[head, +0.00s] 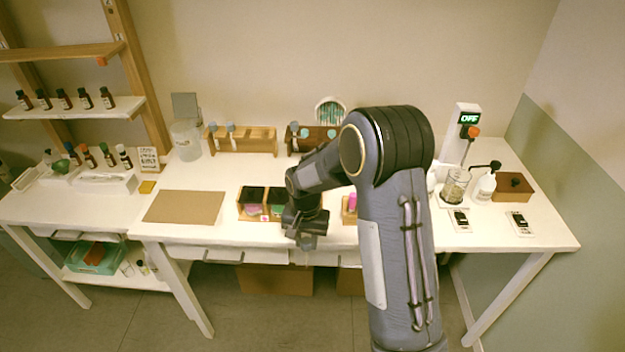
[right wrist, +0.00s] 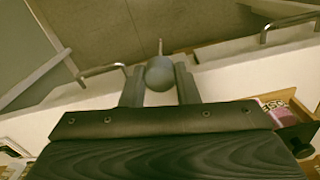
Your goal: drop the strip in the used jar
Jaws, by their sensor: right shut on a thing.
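My right gripper (head: 306,242) hangs at the front edge of the table, near the middle. In the right wrist view, its two fingers (right wrist: 160,85) are shut on a round grey bulb (right wrist: 160,73) with a thin pale stem beyond it. I cannot tell whether this is part of the strip; no separate paper strip is clear. A clear, empty-looking jar (head: 187,145) stands at the back left of the table, but I cannot read a label marking it as the used jar. My left gripper is not in view.
Open wooden boxes with coloured contents (head: 252,204) sit beside my right gripper. A brown mat (head: 184,207) lies to the left. Wooden racks (head: 252,140) stand at the back. A glass jar with contents (head: 455,187) and a white pump bottle (head: 484,188) stand at the right.

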